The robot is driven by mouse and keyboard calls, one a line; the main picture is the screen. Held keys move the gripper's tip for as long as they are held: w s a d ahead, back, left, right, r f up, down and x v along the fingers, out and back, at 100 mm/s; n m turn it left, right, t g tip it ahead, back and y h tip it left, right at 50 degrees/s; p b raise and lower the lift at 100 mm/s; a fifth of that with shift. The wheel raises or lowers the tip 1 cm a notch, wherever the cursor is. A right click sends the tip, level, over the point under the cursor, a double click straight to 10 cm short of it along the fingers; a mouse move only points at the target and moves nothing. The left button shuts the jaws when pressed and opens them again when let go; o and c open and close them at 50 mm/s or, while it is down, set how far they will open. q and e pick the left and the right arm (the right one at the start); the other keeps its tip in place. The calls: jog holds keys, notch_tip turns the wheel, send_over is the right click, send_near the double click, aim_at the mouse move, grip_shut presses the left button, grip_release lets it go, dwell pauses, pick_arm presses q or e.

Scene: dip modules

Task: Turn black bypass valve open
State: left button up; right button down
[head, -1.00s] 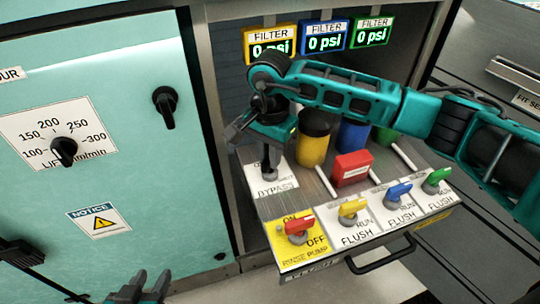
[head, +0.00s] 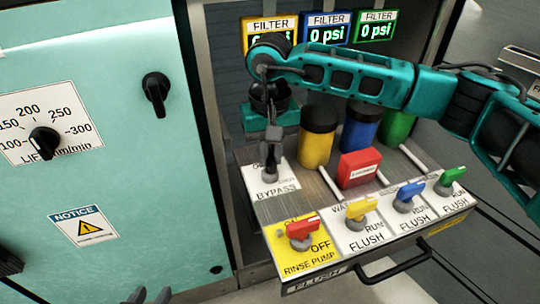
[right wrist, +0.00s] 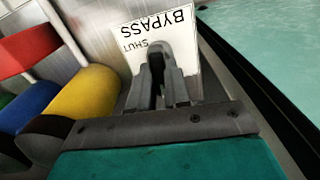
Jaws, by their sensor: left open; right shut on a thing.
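The black bypass valve (head: 270,175) stands on a white BYPASS plate (head: 262,189) at the left rear of the pulled-out panel. My right gripper (head: 271,158) reaches down over it and is shut on its handle. In the right wrist view the two fingers (right wrist: 166,78) close around the dark valve handle, in front of the plate's SHUT mark. The fingers hide much of the handle, so its exact angle is unclear. My left gripper (head: 150,296) is open and empty, with only its fingertips showing at the bottom edge of the head view.
Red (head: 303,229), yellow (head: 361,207), blue (head: 408,192) and green (head: 452,177) valves line the panel front. A yellow filter (head: 317,140) and a red box (head: 358,168) stand right of the gripper. A teal cabinet door (head: 120,150) stands to the left.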

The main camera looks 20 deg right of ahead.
aim_at(270, 155)
pick_arm(q)
jog(key=shift+d+f, duration=0.1)
jog(key=shift+f, duration=0.05)
pick_arm(e)
jog(key=shift+n, duration=0.5)
jog(key=c, duration=1.3)
grip_release()
jog(key=shift+c, duration=0.2)
jog(key=shift+o, duration=1.3)
pick_arm(q)
jog(key=shift+s+a+r+p, duration=0.2)
jog(key=shift+a+r+p, duration=0.3)
jog(key=shift+p, duration=0.7)
pick_arm(e)
notch_tip(270, 155, up, 13)
